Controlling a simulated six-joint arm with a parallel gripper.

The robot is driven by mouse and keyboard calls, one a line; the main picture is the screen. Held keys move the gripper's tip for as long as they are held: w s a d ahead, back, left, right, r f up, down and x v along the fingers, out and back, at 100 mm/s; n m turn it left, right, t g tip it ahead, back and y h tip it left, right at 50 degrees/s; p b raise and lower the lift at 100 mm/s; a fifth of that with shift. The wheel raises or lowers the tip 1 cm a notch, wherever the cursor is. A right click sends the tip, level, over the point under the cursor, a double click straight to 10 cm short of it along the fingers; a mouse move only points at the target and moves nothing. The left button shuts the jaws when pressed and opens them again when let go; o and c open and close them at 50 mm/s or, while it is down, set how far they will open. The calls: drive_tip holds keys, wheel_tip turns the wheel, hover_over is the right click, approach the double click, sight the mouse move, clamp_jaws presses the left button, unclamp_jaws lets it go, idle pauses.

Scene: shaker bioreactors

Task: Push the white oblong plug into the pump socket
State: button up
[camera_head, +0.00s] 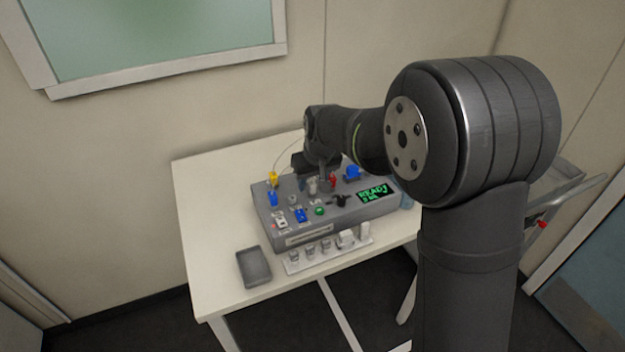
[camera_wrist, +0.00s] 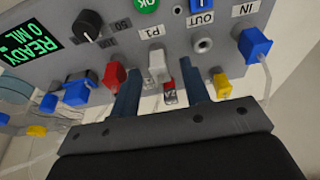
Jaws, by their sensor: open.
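The white oblong plug (camera_wrist: 157,66) stands on the panel of the grey pump unit (camera_wrist: 110,58), just by the P1 label. In the wrist view it lies between the two blue fingers of my gripper (camera_wrist: 160,72), with a gap on either side. My gripper is open and holds nothing. The pump socket is hidden beneath the plug, and I cannot tell how deep the plug sits. In the head view the plug (camera_head: 313,187) shows small under my gripper, on the grey unit (camera_head: 318,237).
A red plug (camera_wrist: 113,75) stands close beside my left finger. Blue (camera_wrist: 255,45) and yellow (camera_wrist: 222,86) connectors are nearby, with a tube at the blue one. A black knob (camera_wrist: 89,26) and the READY display (camera_wrist: 30,55) lie left. A grey tray (camera_head: 254,267) rests on the white table (camera_head: 215,295).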

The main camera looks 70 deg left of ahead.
sight(312, 184)
drive_tip(key=v, duration=1.7)
drive_tip(key=shift+d, duration=0.1)
drive_tip(key=x, duration=1.7)
drive_tip(key=shift+r, duration=0.1)
drive_tip(key=v, duration=1.7)
drive_tip(key=x, duration=1.6)
drive_tip(key=shift+f, duration=0.3)
drive_tip(key=shift+a+f, duration=0.1)
drive_tip(key=shift+a, duration=0.25)
drive_tip(key=shift+r, duration=2.55)
